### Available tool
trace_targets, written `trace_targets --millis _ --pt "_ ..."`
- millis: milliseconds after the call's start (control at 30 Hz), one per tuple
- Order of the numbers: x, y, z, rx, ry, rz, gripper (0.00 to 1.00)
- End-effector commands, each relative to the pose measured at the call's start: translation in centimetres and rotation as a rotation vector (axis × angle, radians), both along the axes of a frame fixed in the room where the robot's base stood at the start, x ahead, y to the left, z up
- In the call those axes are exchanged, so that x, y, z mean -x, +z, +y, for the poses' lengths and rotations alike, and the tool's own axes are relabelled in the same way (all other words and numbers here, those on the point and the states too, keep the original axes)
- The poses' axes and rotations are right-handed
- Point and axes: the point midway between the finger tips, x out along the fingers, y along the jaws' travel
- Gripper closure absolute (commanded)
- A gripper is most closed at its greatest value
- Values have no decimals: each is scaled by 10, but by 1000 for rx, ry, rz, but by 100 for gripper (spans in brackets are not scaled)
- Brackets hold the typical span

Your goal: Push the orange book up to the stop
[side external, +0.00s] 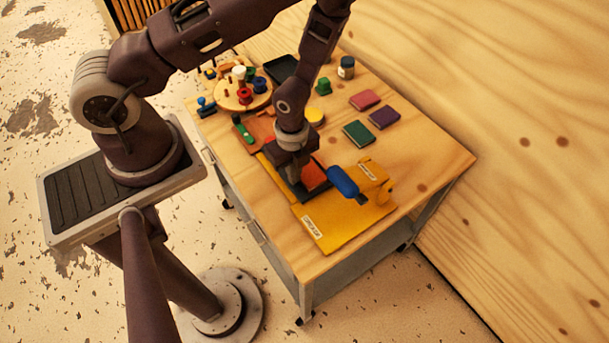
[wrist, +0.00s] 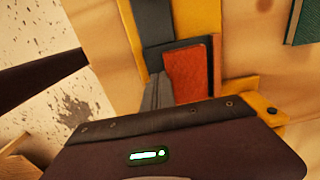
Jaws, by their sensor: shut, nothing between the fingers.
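The orange book (side external: 314,174) lies flat in a dark channel edged by a yellow fixture (side external: 335,228) on the wooden table. My gripper (side external: 297,189) is shut, with nothing between its fingers, pointing down at the left side of the book and hiding part of it. In the wrist view the book (wrist: 189,72) shows just beyond the grey fingers (wrist: 157,92); I cannot tell whether they touch it. A dark strip (wrist: 165,28) runs on beyond the book between yellow rails (wrist: 208,18). I cannot tell for sure which part is the stop.
A blue-handled piece (side external: 343,181) stands over the fixture, close right of the book. Pink (side external: 365,100), purple (side external: 384,117) and green (side external: 358,132) books lie behind. A round wooden board with spools (side external: 243,95), a black tray (side external: 283,68) and a jar (side external: 346,68) stand farther back.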

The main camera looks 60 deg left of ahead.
Motion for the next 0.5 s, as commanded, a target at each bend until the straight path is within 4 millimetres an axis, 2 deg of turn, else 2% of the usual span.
trace_targets --millis 500 --pt "-10 -1 -1 3 -1 3 100"
